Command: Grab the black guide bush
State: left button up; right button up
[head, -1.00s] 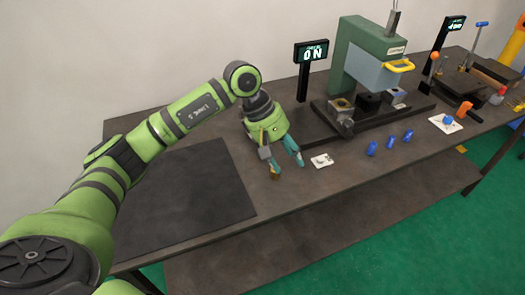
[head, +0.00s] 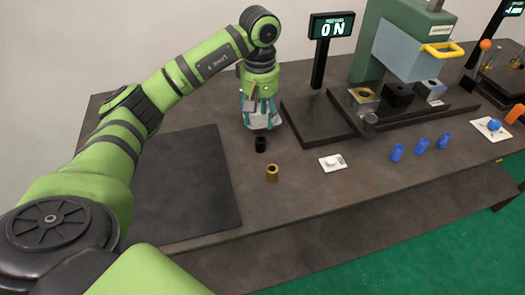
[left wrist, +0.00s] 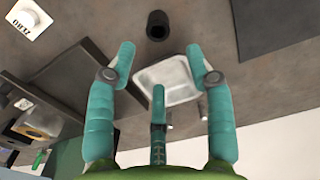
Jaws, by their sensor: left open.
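The black guide bush (head: 260,144) stands upright on the table, just below my left gripper in the head view. It also shows in the left wrist view (left wrist: 158,26), beyond the fingertips and between their lines. A brass bush (head: 272,173) stands nearer the front edge. My right gripper is not in view.
A shiny metal tray (left wrist: 172,80) lies behind the black bush. A small white block (head: 333,162) and several blue cylinders (head: 421,144) stand to the right. A dark mat (head: 186,190) covers the left. The green press (head: 400,45) and a sign post (head: 322,60) stand behind.

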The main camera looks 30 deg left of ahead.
aim_at(260, 140)
pick_arm(q)
notch_tip(260, 140, down, 2)
jog(key=shift+w+d+f, duration=0.1)
jog(key=shift+w, duration=0.05)
jog(key=shift+s+d+f+p, duration=0.1)
jog(key=shift+s+f+p, duration=0.1)
jog(key=shift+f+p, duration=0.35)
jog(key=shift+s+f+p, duration=0.2)
jog(key=shift+f+p, duration=0.2)
jog(key=shift+f, duration=0.15)
notch_tip(260, 140, down, 3)
jog(key=shift+s+d+f+p, duration=0.1)
jog(key=shift+s+p, duration=0.05)
jog(key=shift+p, duration=0.4)
jog(key=shift+f, duration=0.25)
jog(key=c, duration=0.4)
grip_shut()
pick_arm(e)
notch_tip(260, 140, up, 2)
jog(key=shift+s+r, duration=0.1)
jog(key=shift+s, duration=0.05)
